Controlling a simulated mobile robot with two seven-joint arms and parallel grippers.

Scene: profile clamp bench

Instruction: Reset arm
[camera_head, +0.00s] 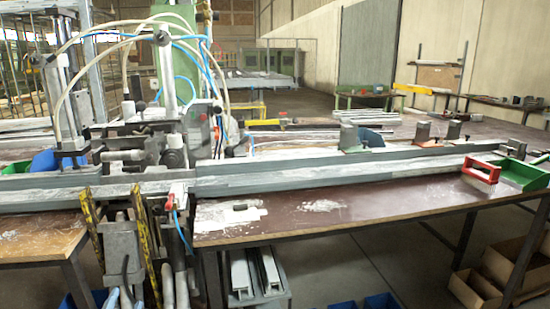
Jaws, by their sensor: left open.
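I cannot make out either of my grippers or arms in the head view. The profile clamp bench fills the middle. A long grey metal profile (290,180) lies along it from the left edge toward the right. A clamp unit (170,155) with upright cylinders, pale hoses and blue lines stands at the left over the profile. Below the unit are a grey housing (121,243) and yellow-and-black striped bars (146,255).
The dark tabletop (380,203) in front of the profile is mostly clear, with white scraps. Cardboard boxes (478,290) stand below right, blue bins (383,301) below the middle.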

